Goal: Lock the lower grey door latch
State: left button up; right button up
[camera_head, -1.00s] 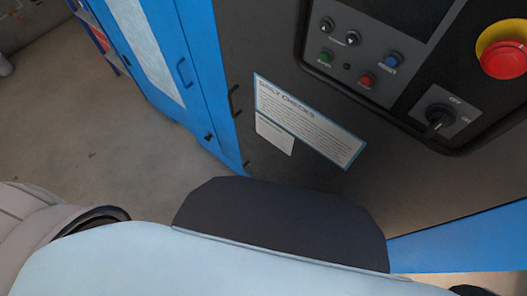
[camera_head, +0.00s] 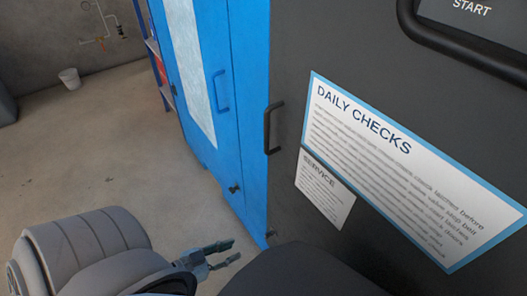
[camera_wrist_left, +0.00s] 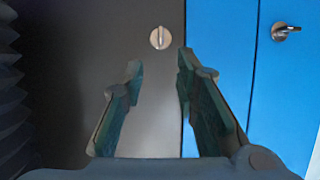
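The lower grey door latch (camera_wrist_left: 160,38) shows in the left wrist view as a small round silver knob with an upright bar, on the dark grey door (camera_wrist_left: 90,45). In the head view, a small dark fitting (camera_head: 271,234) low on the grey door's edge may be the same latch; it is too small to tell. My left gripper (camera_wrist_left: 159,62) is open and empty. Its fingertips point toward the latch, which appears beyond the gap between them, apart from both. In the head view the left gripper (camera_head: 228,254) is low, left of the cabinet. My right gripper is not in view.
A blue door (camera_wrist_left: 286,85) adjoins the grey one, with its own silver latch (camera_wrist_left: 285,31) at upper right. The grey door has a black handle (camera_head: 272,128) and a Daily Checks sign (camera_head: 400,170). Bare floor (camera_head: 90,170) lies free to the left.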

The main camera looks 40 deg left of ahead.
pick_arm(q)
jog(key=b, duration=0.3)
send_near(274, 233)
jog(key=f, duration=0.1)
jog(key=b+x, duration=0.1)
jog(key=x, duration=0.5)
jog(key=shift+w+a, duration=0.15)
jog(key=shift+a, duration=0.15)
grip_shut()
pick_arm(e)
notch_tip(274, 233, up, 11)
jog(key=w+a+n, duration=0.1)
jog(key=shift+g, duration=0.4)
